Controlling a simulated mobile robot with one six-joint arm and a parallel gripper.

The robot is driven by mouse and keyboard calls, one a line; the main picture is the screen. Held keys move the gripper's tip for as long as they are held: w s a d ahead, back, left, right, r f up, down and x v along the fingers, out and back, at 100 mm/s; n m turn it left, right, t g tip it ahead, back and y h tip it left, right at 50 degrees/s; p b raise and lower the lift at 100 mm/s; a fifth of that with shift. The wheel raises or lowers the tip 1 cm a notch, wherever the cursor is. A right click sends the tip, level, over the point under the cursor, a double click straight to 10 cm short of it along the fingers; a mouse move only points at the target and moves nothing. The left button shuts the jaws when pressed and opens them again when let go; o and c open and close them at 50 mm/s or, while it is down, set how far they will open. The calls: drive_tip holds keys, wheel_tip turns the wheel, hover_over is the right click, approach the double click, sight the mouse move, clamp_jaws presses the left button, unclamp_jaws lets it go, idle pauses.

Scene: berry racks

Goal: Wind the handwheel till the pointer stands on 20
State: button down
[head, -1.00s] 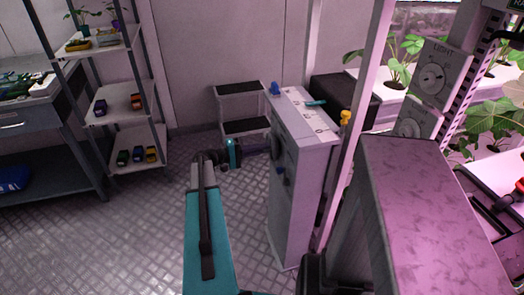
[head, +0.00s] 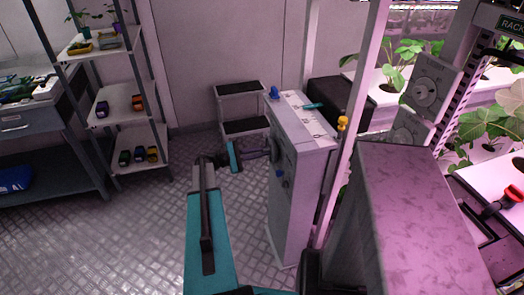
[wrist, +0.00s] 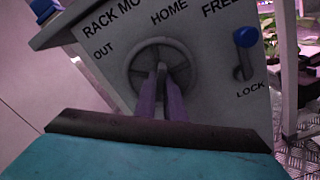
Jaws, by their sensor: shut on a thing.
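The handwheel (wrist: 133,72) is a dark round wheel on the side of a grey cabinet (head: 306,185). In the wrist view it sits below the words OUT and HOME. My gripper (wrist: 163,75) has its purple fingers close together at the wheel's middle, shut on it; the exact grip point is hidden. In the head view my gripper (head: 268,153) reaches the cabinet's left face. On the cabinet top is a pale scale strip with a teal marker (head: 313,105), which looks like the pointer. Its number is too small to read.
A lever with a blue knob (wrist: 246,37) stands upward between FREE and LOCK, right of the wheel. A step stool (head: 241,108) stands behind the cabinet. Shelves (head: 116,98) with small coloured items are at left. A pale post and plant racks are at right. Floor at left is clear.

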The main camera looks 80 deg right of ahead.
drive_tip(key=n+p, duration=0.2)
drive_tip(key=n, duration=0.1)
drive_tip(key=shift+s+r+n, duration=0.1)
drive_tip(key=shift+n, duration=0.3)
drive_tip(key=n+p, duration=0.5)
drive_tip(key=n, duration=0.2)
drive_tip(key=shift+a+p, duration=0.15)
drive_tip(key=shift+p, duration=0.2)
drive_tip(key=shift+s+a+f+n+p, duration=0.15)
drive_tip(key=shift+n+p, duration=0.5)
drive_tip(key=shift+n, duration=0.35)
drive_tip(key=shift+d+f+n+p, duration=0.15)
drive_tip(key=shift+n+p, duration=0.5)
drive_tip(key=shift+n, duration=0.35)
drive_tip(key=shift+a, duration=0.15)
drive_tip(key=c, duration=1.9)
unclamp_jaws()
drive_tip(key=shift+o, duration=0.3)
drive_tip(key=shift+r, duration=0.1)
